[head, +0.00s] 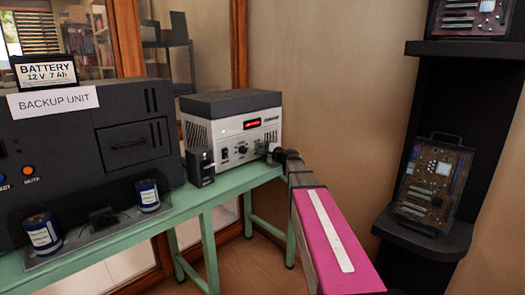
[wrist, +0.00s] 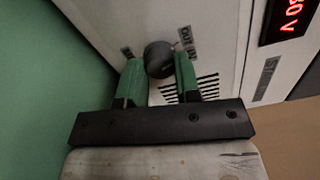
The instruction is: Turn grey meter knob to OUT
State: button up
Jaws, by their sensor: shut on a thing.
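The grey meter (head: 235,125) is a light box with a dark top and a red display, standing on the green bench. My gripper (head: 273,153) is at the lower right of its front in the head view and hides the knob there. In the wrist view a dark round knob (wrist: 158,59) sits between the two green fingers of my gripper (wrist: 158,72), which are shut on it. Small labels lie on either side of the knob; the right one (wrist: 187,38) is tilted and hard to read. The knob's pointer direction cannot be told.
Another black knob (head: 242,149) is on the meter's front. A small black device (head: 200,167) stands before the meter. The dark backup unit (head: 90,140) fills the left of the green bench (head: 225,186). A black shelf (head: 430,242) with a circuit board stands right.

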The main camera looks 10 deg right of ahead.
dwell(0.4)
jog(key=o, duration=0.9)
jog(key=v, duration=1)
jog(key=shift+s+d, duration=0.2)
jog(key=shift+s, duration=0.15)
